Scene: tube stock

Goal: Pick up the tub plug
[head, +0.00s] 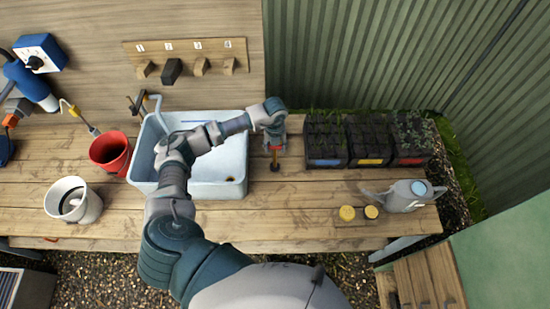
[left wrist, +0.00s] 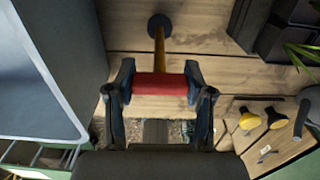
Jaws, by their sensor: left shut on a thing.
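The tub plug has a red grip (left wrist: 160,84), a thin yellow stem and a dark round disc (left wrist: 159,25). My left gripper (left wrist: 159,70) is shut on the red grip, with one finger on each side. In the head view the left gripper (head: 274,144) is just right of the light blue tub (head: 218,190), above the bench. The plug's dark disc (head: 275,167) hangs or stands below it; I cannot tell whether it touches the wood. The right gripper is not in view.
Black planter crates (head: 327,162) stand close on the right. A grey watering can (head: 407,197) and two yellow-topped pieces (head: 347,213) are at the front right. A red bucket (head: 111,154) and a white bucket (head: 74,202) stand left of the tub. The bench front is clear in the middle.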

